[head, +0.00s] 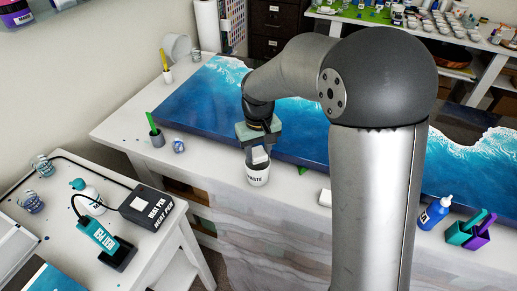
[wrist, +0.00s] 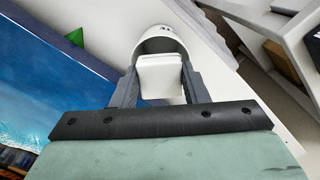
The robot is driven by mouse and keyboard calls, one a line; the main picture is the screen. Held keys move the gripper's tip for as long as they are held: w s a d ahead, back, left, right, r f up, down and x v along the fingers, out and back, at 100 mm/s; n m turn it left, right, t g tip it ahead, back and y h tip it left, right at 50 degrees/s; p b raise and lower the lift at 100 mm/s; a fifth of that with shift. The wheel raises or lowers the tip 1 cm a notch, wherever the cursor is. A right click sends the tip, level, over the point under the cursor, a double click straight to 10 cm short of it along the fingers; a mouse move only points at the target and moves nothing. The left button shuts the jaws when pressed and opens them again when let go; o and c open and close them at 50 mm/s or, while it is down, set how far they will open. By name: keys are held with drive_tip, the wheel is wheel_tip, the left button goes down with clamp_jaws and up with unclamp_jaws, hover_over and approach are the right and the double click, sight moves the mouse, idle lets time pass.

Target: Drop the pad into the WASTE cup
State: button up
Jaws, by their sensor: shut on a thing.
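My gripper (head: 261,150) is shut on a small white pad (head: 259,156), which points down at the mouth of the white WASTE cup (head: 257,178). The cup stands upright near the front edge of the white table. In the wrist view the pad (wrist: 161,78) sits between the two grey fingers of my gripper (wrist: 160,72). The cup (wrist: 157,32) shows just beyond it, its rim curving behind the pad. I cannot tell whether the pad's lower end is inside the rim or just above it. The cup's inside is mostly hidden.
A large blue wave panel (head: 200,105) lies behind the cup. Another white block (head: 324,197) lies at the right. A heat pen box (head: 150,207) sits on the lower left table.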

idle(0.3)
drive_tip(key=o, duration=1)
wheel_tip(320, 180, up, 18)
drive_tip(key=shift+f+b, duration=0.25)
drive_tip(key=shift+b, duration=0.65)
drive_tip(key=s+d+f+m, duration=0.1)
drive_tip(key=s+d+f, duration=0.3)
drive_tip(key=s, duration=0.4)
drive_tip(key=s+d+f+m, duration=0.2)
drive_tip(key=s+d+f, duration=0.3)
drive_tip(key=s, duration=0.2)
drive_tip(key=s+d+f+m, duration=0.1)
drive_tip(key=s+d+f, duration=0.4)
drive_tip(key=s, duration=0.3)
drive_tip(key=shift+s+f+t, duration=0.35)
drive_tip(key=shift+t, duration=0.05)
